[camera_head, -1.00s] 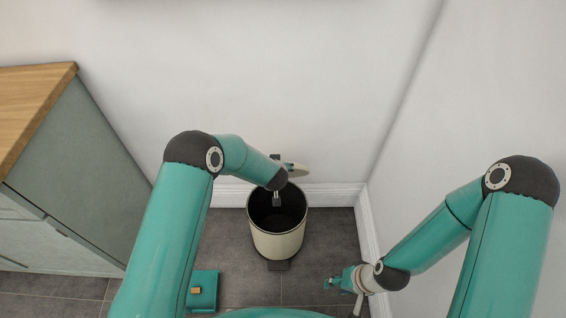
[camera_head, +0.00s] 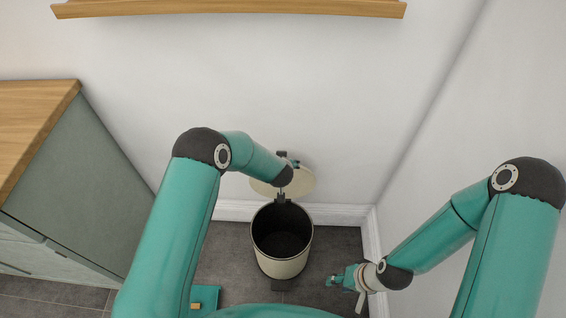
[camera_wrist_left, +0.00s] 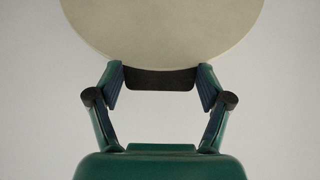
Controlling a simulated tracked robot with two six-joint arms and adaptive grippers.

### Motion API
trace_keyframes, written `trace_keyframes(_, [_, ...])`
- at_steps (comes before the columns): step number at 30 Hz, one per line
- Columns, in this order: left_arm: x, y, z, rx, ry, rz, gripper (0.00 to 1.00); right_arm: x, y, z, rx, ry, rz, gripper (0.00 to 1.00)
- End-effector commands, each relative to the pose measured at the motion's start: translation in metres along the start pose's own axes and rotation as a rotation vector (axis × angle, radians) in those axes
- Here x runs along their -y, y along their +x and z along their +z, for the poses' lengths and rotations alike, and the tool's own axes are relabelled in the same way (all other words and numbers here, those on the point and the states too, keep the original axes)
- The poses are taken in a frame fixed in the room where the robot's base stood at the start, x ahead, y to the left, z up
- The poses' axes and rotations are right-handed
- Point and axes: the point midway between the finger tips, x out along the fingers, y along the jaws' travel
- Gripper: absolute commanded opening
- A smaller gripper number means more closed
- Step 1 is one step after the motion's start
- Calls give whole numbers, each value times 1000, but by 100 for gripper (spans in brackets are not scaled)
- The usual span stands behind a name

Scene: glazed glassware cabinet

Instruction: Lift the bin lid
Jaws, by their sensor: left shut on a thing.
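The cream bin (camera_head: 283,268) stands upright on the floor with its dark inside visible from above. Its round cream lid (camera_head: 304,186) is up behind the bin's back rim, partly hidden by my left arm. In the left wrist view the lid (camera_wrist_left: 160,30) fills the top, with a dark tab along its near edge. My left gripper (camera_wrist_left: 161,80) is shut on the lid, its fingers at both ends of this tab. In the head view my left arm largely hides that gripper. My right gripper (camera_head: 338,279) hangs low to the right of the bin, clear of it; its finger opening is unclear.
A grey-green cabinet (camera_head: 80,185) with a wooden top stands at left. A wooden shelf (camera_head: 230,8) crosses the back wall at the top. A teal object (camera_head: 207,296) lies on the floor left of the bin. The right wall is close to my right arm.

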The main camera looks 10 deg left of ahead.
Motion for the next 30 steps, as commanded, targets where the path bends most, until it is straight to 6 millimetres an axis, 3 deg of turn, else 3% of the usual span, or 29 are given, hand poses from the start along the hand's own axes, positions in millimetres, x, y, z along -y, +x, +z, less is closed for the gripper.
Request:
trace_keyframes(4, [0,2,7,13,0,1,16,0,1,0,0,0,0,40])
trace_keyframes(5, [-1,2,7,13,0,2,82,0,1,0,0,0,0,40])
trace_keyframes(8, [-1,2,6,12,0,2,98,0,1,0,0,0,0,40])
trace_keyframes(22, [-4,-5,2,5,4,5,100,0,0,0,0,0,0,40])
trace_keyframes(30, [-4,-46,1,4,5,6,100,0,0,0,0,0,0,40])
